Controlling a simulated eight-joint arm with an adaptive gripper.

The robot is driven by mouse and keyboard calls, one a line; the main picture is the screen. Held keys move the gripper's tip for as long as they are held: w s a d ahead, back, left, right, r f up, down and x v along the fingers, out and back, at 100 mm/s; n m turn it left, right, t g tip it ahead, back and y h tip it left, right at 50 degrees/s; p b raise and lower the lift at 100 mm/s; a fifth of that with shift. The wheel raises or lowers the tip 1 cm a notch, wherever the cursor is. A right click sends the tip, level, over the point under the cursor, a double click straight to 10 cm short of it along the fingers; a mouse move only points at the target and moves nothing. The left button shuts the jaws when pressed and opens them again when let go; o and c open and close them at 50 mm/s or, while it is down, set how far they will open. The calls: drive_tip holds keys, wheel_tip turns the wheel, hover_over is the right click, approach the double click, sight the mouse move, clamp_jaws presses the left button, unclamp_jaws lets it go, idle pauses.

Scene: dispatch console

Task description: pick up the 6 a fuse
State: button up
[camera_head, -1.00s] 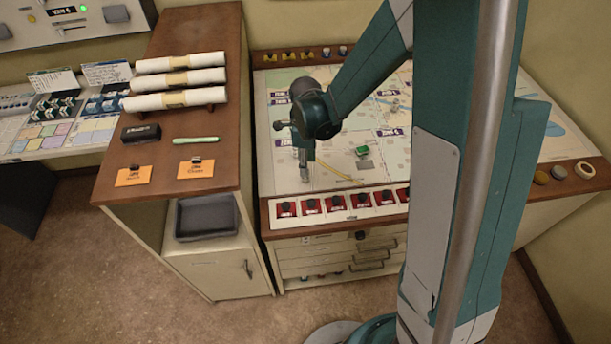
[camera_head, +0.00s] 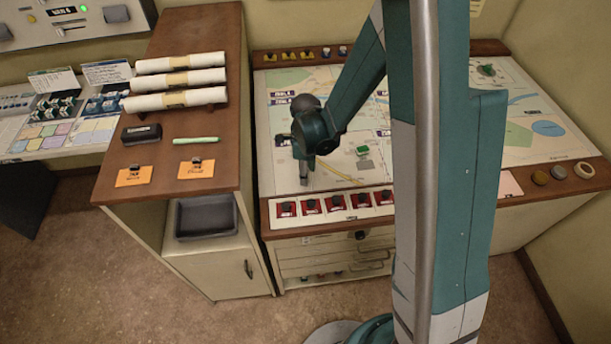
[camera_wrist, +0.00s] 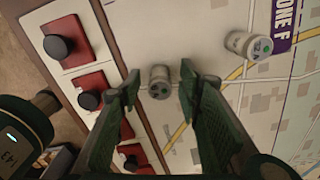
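My gripper (camera_wrist: 160,75) is open, with its two dark green fingers spread above the map table in the wrist view. A small grey cylinder (camera_wrist: 159,86) with a dark-marked end sits between the fingertips, with gaps beside it. A second, similar cylinder (camera_wrist: 238,42) lies to the right, beside the purple "ZONE F" label. I cannot read a 6 A marking on either one, so I cannot tell whether either is the fuse. In the head view my gripper (camera_head: 304,179) is low over the front of the map, and the cylinders cannot be made out.
Red switch plates with black knobs (camera_wrist: 68,42) line the table's front strip beside my gripper. To the left stands a wooden cabinet (camera_head: 200,110) with rolled papers, two orange cards (camera_head: 133,176) and a green marker (camera_head: 196,140). Drawers (camera_head: 335,262) are below the table.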

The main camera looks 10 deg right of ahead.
drive_tip(key=shift+c, duration=0.5)
drive_tip(key=c, duration=0.9)
drive_tip(key=shift+r, duration=0.15)
drive_tip(key=shift+r, duration=4.9)
